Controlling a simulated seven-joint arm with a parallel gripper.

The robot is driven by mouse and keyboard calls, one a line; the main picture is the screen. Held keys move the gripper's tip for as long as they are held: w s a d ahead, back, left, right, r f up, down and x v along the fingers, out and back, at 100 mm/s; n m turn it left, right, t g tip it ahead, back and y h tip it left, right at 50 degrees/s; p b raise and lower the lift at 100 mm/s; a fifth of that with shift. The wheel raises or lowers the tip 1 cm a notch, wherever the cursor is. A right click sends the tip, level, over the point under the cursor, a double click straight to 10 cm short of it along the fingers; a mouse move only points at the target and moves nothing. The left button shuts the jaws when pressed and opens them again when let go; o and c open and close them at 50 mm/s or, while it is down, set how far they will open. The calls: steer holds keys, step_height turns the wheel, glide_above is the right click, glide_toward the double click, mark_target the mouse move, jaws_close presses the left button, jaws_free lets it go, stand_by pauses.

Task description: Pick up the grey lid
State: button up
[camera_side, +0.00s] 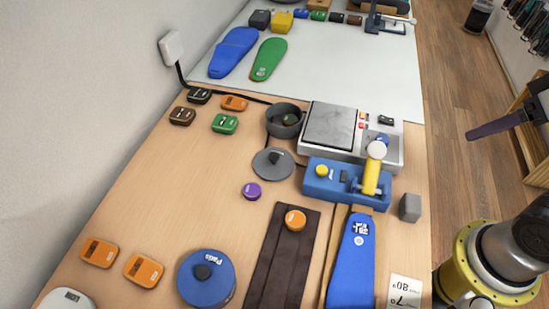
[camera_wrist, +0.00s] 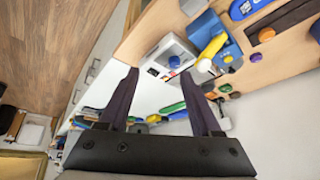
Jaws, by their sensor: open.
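The grey lid (camera_side: 273,163), a flat round disc with a dark knob, lies on the wooden table near the middle of the side view. A round grey pot (camera_side: 285,119) stands just behind it, with a small dark green-marked item inside. My gripper (camera_wrist: 158,78) is open and empty in the wrist view, its two dark fingers apart. In the side view a dark finger of my gripper (camera_side: 492,126) shows at the right edge, well away from the lid. I cannot make out the lid clearly in the wrist view.
A grey-white machine (camera_side: 332,125) and a blue press with a yellow lever (camera_side: 370,178) stand right of the lid. A purple knob (camera_side: 252,191) lies just in front of it. A blue round lid (camera_side: 207,278) is at front left.

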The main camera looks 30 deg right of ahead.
step_height(320, 180, up, 4)
steer(key=w+a+m, duration=0.2)
steer(key=w+m, duration=0.1)
steer(key=m, duration=0.2)
steer(key=m+g+y, duration=0.4)
steer(key=m+g, duration=0.2)
steer(key=m, duration=0.5)
glide_above(275, 155)
steer(key=d, duration=0.3)
steer(key=f, duration=1.7)
steer(key=shift+a+f, duration=0.2)
steer(key=shift+f, duration=0.15)
steer(key=shift+y, duration=0.3)
steer(key=shift+x, duration=2.85)
steer(key=shift+w, duration=0.15)
steer(key=shift+c, duration=0.2)
